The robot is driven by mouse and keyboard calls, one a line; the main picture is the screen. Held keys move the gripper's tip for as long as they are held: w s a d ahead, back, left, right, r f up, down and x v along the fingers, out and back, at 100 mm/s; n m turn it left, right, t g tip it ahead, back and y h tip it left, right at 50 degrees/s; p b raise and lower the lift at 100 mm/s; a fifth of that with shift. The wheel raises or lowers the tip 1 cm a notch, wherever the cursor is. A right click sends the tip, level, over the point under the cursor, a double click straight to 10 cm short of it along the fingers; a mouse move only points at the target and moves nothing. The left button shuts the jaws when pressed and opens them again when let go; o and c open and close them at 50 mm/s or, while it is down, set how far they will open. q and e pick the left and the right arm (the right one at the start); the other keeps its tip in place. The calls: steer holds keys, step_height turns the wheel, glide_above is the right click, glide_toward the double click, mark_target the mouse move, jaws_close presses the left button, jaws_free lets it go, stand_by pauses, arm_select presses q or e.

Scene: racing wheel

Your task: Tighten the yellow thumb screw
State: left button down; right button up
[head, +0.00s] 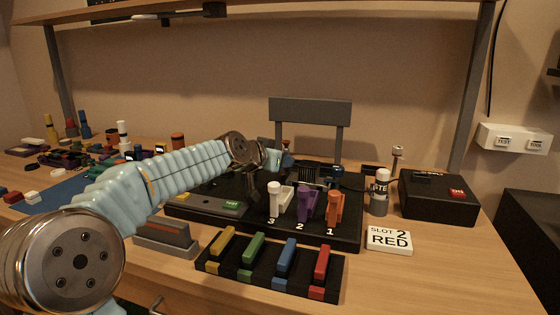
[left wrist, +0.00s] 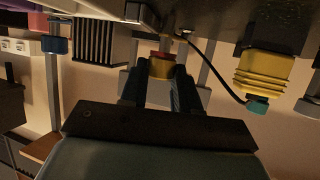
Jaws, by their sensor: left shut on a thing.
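In the left wrist view a small yellow thumb screw (left wrist: 161,69) with a reddish part against it sits between the two dark fingers of my left gripper (left wrist: 160,82). The fingers are shut on it. In the head view my left gripper (head: 279,158) is at the back of the black fixture board (head: 190,213), beyond the white, purple and orange levers. The screw is hidden or too small to make out there. My right gripper is in neither view.
White (head: 276,202), purple (head: 305,203) and orange (head: 335,208) levers stand on the board. In front lies a rack of coloured bars (head: 272,281). A black box (head: 438,199) with a red button stands right. A ribbed yellow part (left wrist: 264,72) and black cable show in the wrist view.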

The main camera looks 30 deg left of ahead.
arm_select(q)
steer(key=shift+a+f+m+g+h+b, duration=0.15)
steer(key=shift+m+h+b, duration=0.65)
steer(key=shift+b, duration=1)
steer(key=shift+a+f+m+g+h+b, duration=0.15)
steer(key=shift+m+h+b, duration=0.6)
steer(key=shift+b, duration=1.05)
steer(key=shift+w+r+m+h, duration=0.1)
steer(key=shift+m+h, duration=0.15)
steer(key=shift+h, duration=0.3)
steer(key=shift+r+m+g+h, duration=0.2)
steer(key=shift+m+g+h, duration=0.1)
steer(key=shift+m+h, duration=0.25)
steer(key=shift+a+r+m+g+h+p, duration=0.1)
steer(key=shift+r+m+g+h+p, duration=0.05)
steer(key=shift+m+g+h+p, duration=0.3)
steer(key=m+g+h+p, duration=0.1)
steer(key=m+h+p, duration=0.1)
steer(key=p, duration=0.1)
steer(key=m+g+h+p, duration=0.2)
steer(key=p, duration=0.1)
steer(key=shift+w+a+r, duration=0.15)
steer(key=shift+w+a, duration=0.05)
steer(key=shift+f+m+g+h+p, duration=0.3)
steer(key=shift+m+g+p, duration=0.25)
steer(key=shift+p, duration=0.5)
steer(key=c, duration=0.8)
jaws_free()
